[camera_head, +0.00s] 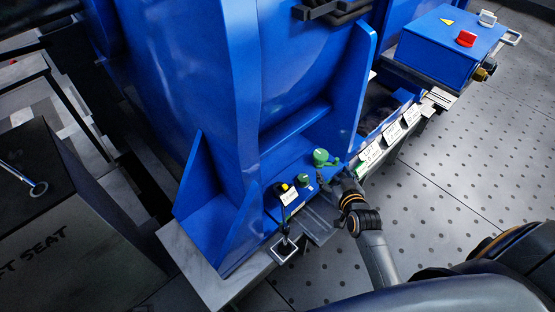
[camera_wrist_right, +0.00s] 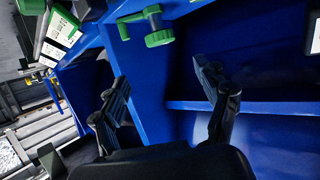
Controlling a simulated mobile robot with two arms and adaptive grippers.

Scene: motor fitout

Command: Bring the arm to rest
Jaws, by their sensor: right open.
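My right arm comes in from the lower right in the head view, and its gripper (camera_head: 338,172) is at the foot of the large blue machine (camera_head: 240,110). In the right wrist view the two dark fingers of this gripper (camera_wrist_right: 163,82) stand apart with nothing between them. A green-ended fitting (camera_wrist_right: 157,38) with a grey stem is beyond the fingertips, apart from them. A green knob (camera_head: 321,157) shows just beside the gripper in the head view. My left gripper is not in view.
A small blue unit with a yellow button (camera_head: 284,187) is left of the gripper. White labels (camera_head: 391,132) line the machine's base to the right. A blue box (camera_head: 447,48) with a red switch stands at upper right. The dotted floor (camera_head: 470,170) at right is clear.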

